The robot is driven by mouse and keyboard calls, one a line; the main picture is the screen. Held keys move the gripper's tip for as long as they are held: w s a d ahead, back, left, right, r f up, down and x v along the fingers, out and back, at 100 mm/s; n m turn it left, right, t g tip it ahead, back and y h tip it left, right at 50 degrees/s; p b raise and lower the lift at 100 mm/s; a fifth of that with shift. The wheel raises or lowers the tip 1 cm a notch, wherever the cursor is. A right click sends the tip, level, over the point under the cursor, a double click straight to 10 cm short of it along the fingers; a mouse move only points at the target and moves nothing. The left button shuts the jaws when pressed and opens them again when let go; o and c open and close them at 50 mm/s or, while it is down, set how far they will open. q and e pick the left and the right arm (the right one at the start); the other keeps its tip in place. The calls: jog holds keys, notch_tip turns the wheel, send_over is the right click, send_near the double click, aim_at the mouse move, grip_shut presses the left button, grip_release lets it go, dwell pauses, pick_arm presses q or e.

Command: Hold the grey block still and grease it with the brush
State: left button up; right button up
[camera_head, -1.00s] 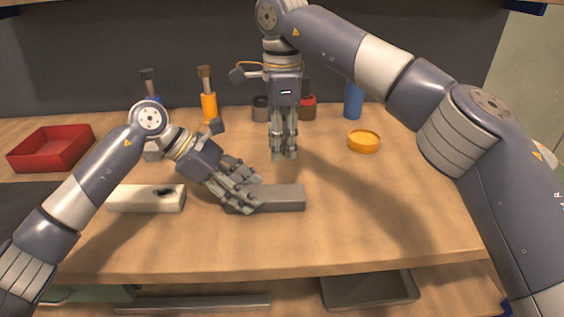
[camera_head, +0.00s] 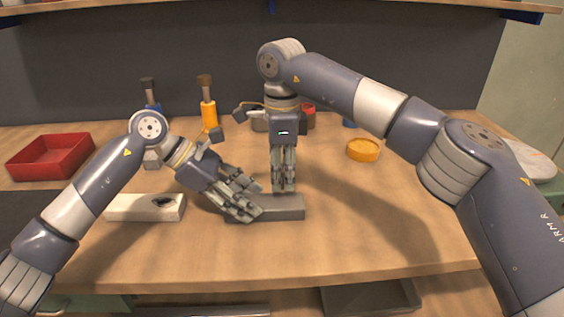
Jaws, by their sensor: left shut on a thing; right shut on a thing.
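The grey block (camera_head: 288,211) lies flat on the wooden table in front of me. My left gripper (camera_head: 246,208) is shut on its left end and hides that part. My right gripper (camera_head: 285,188) points straight down, with its fingertips at the block's far edge, right of the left gripper; it is shut on the block. An orange-handled brush (camera_head: 208,108) stands upright at the back, bristles up. A blue-handled brush (camera_head: 150,93) stands left of it, partly hidden by my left arm.
A white block (camera_head: 130,208) with a dark mark lies left of the grey block. A red tray (camera_head: 50,158) is at the far left. A round orange container (camera_head: 363,149) sits right of my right gripper. Jars (camera_head: 308,117) stand behind it. The table's front right is clear.

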jog(key=shift+f, duration=0.7)
jog(key=shift+s, duration=3.1)
jog(key=shift+c, duration=0.4)
jog(key=shift+w, duration=2.85)
jog(key=shift+w+d, duration=0.1)
jog(key=shift+w, duration=0.25)
pick_arm(q)
jog(key=shift+f, duration=0.1)
pick_arm(e)
jog(key=shift+d+f, duration=0.1)
jog(key=shift+d, duration=0.3)
jog(key=shift+s+d, duration=0.15)
jog(key=shift+s, duration=3.15)
jog(key=shift+w, duration=3.15)
notch_tip(320, 180, up, 2)
jog(key=shift+w+r, duration=0.15)
jog(key=shift+r, duration=3)
